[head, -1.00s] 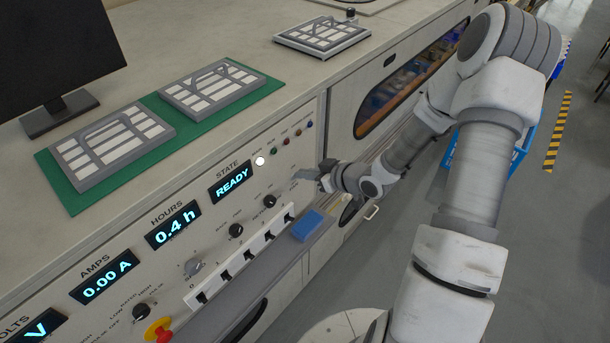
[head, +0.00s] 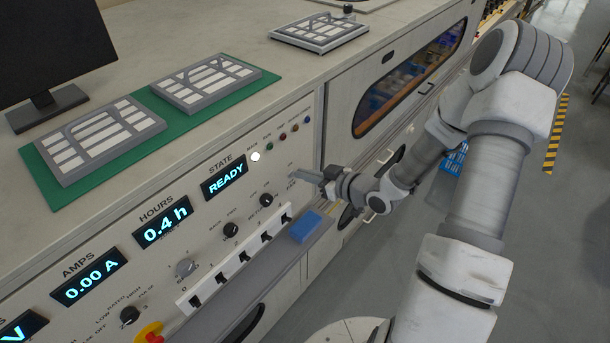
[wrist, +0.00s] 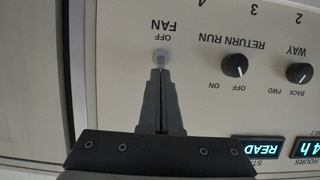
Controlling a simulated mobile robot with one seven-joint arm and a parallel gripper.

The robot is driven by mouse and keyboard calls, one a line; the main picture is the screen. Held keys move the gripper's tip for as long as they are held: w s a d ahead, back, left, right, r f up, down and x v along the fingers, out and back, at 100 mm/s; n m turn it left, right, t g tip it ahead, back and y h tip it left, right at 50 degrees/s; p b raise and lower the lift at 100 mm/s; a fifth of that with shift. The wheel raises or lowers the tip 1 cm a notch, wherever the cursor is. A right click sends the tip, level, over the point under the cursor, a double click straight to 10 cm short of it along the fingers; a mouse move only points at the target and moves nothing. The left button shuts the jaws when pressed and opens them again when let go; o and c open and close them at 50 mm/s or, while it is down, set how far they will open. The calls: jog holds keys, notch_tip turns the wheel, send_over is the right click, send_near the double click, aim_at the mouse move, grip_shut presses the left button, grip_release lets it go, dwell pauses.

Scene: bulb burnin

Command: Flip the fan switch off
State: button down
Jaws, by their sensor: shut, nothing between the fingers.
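The fan switch (wrist: 161,57) is a small grey toggle under the FAN and OFF lettering in the wrist view, where the picture is upside down. My gripper (wrist: 160,72) is shut and empty, with its fingertips right at the toggle. Whether they touch it I cannot tell. Which way the toggle leans is not clear.
The return run knob (wrist: 235,65) and the way knob (wrist: 299,72) are beside the switch. Below in the head view are a row of black sockets (head: 241,256) and a blue block (head: 305,227) on a ledge. A red emergency button (head: 150,333) is at lower left.

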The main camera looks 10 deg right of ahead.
jog(key=shift+s+d+f+t+y+b, duration=0.15)
jog(key=shift+f+t+y+b, duration=0.6)
jog(key=shift+b, duration=1.45)
jog(key=shift+s+d+f+t+y+b, duration=0.15)
jog(key=shift+f+t+y+b, duration=0.25)
jog(key=shift+t+b, duration=1.15)
dwell(1.2)
jog(key=shift+f+y+b, duration=0.3)
jog(key=shift+y+b, duration=0.15)
jog(key=shift+b, duration=1.4)
jog(key=shift+r, duration=0.1)
jog(key=shift+s+d, duration=0.1)
jog(key=shift+s, duration=0.1)
